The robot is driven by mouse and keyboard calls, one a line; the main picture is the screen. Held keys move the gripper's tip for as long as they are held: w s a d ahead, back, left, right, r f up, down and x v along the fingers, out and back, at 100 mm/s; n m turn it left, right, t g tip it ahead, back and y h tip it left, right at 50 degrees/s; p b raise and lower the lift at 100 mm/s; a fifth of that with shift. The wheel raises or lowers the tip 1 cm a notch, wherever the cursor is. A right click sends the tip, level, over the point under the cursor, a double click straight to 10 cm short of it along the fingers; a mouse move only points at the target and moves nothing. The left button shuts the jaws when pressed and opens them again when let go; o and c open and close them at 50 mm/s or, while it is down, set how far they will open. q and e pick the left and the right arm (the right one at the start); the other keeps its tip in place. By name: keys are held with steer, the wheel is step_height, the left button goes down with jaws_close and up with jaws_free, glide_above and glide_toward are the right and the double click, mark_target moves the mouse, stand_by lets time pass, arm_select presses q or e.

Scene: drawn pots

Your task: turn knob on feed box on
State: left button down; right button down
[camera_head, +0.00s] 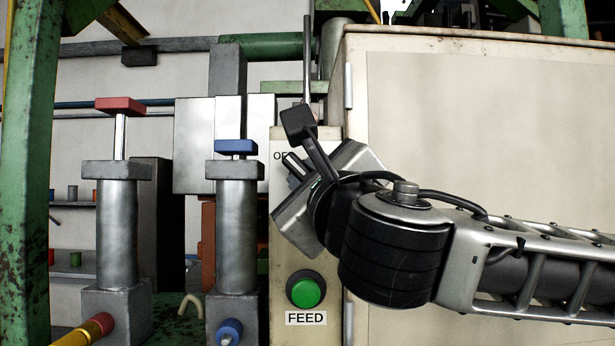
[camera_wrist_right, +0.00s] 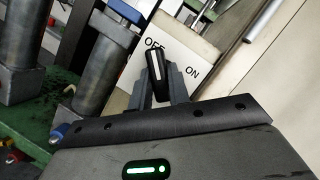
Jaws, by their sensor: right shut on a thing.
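The feed box (camera_head: 280,262) is a narrow cream box with a green button (camera_head: 306,292) above a FEED label. Its upper part bears the knob, of which the head view shows little behind my gripper. In the right wrist view the knob (camera_wrist_right: 155,66) is black with a white line pointing at the OFF lettering; ON is printed to its right. My right gripper (camera_head: 294,168) reaches the box from the right. Its two grey fingers show on both sides of the knob in the wrist view (camera_wrist_right: 162,84), shut on it. My left gripper is not in view.
Two grey cylinders stand left of the box, one with a red top (camera_head: 121,105) and one with a blue top (camera_head: 236,147). A large cream cabinet (camera_head: 480,110) fills the right, behind my right arm. A green post (camera_head: 28,170) stands at far left.

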arm_select(q)
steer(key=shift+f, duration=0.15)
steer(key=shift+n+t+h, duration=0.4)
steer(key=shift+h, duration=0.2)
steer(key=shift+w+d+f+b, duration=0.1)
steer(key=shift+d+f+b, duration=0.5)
steer(key=shift+b, duration=1.45)
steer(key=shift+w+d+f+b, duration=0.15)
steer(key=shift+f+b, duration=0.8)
steer(key=shift+b, duration=1.05)
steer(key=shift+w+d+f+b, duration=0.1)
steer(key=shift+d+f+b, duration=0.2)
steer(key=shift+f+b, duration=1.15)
arm_select(e)
steer(key=shift+a+m+h+b, duration=0.15)
steer(key=shift+m+h, duration=1.8)
steer(key=shift+m, duration=2.25)
steer(key=shift+m+h+b, duration=0.25)
steer(key=shift+m+h, duration=1.65)
steer(key=shift+m, duration=2.3)
steer(key=shift+a+m+h+b, duration=0.15)
steer(key=shift+m+h, duration=1.8)
steer(key=shift+m, duration=2.25)
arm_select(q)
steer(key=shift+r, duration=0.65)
arm_select(e)
steer(key=shift+d, duration=0.1)
